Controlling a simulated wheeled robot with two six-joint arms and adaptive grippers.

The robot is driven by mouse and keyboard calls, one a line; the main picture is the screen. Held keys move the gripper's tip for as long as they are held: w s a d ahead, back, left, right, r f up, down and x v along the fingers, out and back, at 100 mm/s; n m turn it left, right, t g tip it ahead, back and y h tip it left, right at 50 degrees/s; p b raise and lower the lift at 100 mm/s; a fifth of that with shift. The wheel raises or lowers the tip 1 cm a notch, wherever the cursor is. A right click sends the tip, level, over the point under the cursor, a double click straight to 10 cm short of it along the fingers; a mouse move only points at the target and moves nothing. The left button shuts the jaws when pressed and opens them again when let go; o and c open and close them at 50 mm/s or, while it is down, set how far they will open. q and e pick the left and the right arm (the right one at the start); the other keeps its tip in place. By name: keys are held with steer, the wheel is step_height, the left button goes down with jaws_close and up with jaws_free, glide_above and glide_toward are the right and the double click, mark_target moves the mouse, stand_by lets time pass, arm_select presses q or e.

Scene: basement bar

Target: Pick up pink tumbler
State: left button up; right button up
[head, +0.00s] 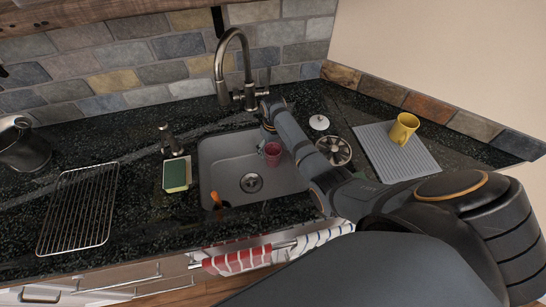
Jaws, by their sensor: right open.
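The pink tumbler (273,154) shows in the head view at the right side of the grey sink (226,190), below the faucet. It looks upright, and its rim is partly hidden by my arm. My right arm comes in from the lower right and reaches over the sink's right edge. My right gripper (266,132) is open, small and dark at the arm's far end, right by the tumbler's top. I cannot tell whether its fingers touch the tumbler. My left gripper is not in view.
The faucet (226,70) rises behind the sink. A soap dispenser (170,139) and a sponge in a holder (176,174) stand left of it. A wire rack (78,208) lies further left. A yellow mug (403,128) stands on a grey drying mat (380,150) at right. Towels (237,261) hang in front.

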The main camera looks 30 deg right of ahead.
steer(key=shift+f, duration=0.9)
steer(key=c, duration=1.4)
steer(key=shift+r, duration=0.1)
step_height(320, 180, up, 3)
steer(key=shift+w+r, duration=0.1)
steer(key=s+a+r, duration=0.2)
steer(key=s+r, duration=0.1)
steer(key=s, duration=0.1)
steer(key=s+a+r+p, duration=0.1)
steer(key=s+a+r, duration=0.1)
steer(key=s+r, duration=0.1)
steer(key=s+a+r+p, duration=0.1)
steer(key=s+a+r, duration=0.1)
steer(key=s, duration=0.3)
steer(key=shift+s+a+r, duration=0.1)
steer(key=shift+s+r, duration=0.1)
steer(key=shift+r, duration=0.25)
steer(key=shift+s+a+r, duration=0.1)
steer(key=shift+s+r, duration=0.05)
steer(key=shift+r, duration=0.3)
